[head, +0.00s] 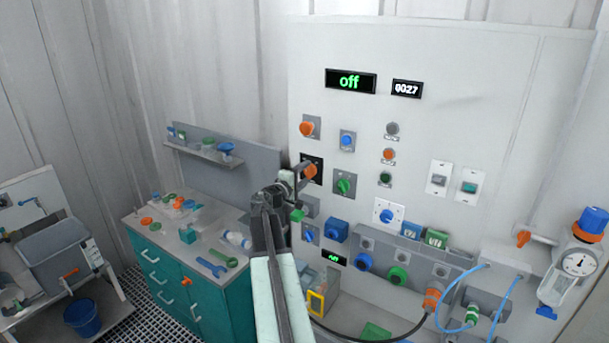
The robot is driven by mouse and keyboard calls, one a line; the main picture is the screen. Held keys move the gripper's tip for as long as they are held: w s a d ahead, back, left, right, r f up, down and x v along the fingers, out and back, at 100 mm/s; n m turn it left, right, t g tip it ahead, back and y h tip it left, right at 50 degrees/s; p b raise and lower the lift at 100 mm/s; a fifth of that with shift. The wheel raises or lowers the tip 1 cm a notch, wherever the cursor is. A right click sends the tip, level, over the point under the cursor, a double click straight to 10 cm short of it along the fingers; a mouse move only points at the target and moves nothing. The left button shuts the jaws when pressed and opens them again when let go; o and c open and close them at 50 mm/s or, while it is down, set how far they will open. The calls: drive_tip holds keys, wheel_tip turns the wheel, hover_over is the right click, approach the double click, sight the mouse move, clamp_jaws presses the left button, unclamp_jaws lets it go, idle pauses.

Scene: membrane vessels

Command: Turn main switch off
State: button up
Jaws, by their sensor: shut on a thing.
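The white wall panel (460,135) carries several knobs and switches. A black plate with an orange knob (311,171) sits on its left side and looks like the main switch, though no label on it is readable. My gripper (301,176) is at this orange knob and shut on it. The gripper and wrist cover part of the knob and plate, so the knob's exact angle is hard to tell. A display (350,81) at the top of the panel reads "off" in green. A smaller display (334,260) low on the panel also seems to read "off".
Close around my gripper are another orange knob (307,129) above, a green knob (345,185) to the right and a blue knob (309,235) below. A teal cabinet (185,290) with tools on top stands left. A gauge (578,263) hangs far right.

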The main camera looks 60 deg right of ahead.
drive_tip(key=n, duration=0.4)
drive_tip(key=shift+d+r+n, duration=0.1)
drive_tip(key=shift+n, duration=0.3)
drive_tip(key=shift+w, duration=0.1)
idle(0.3)
drive_tip(key=o, duration=1.3)
drive_tip(key=shift+o, duration=0.2)
drive_tip(key=a, duration=0.8)
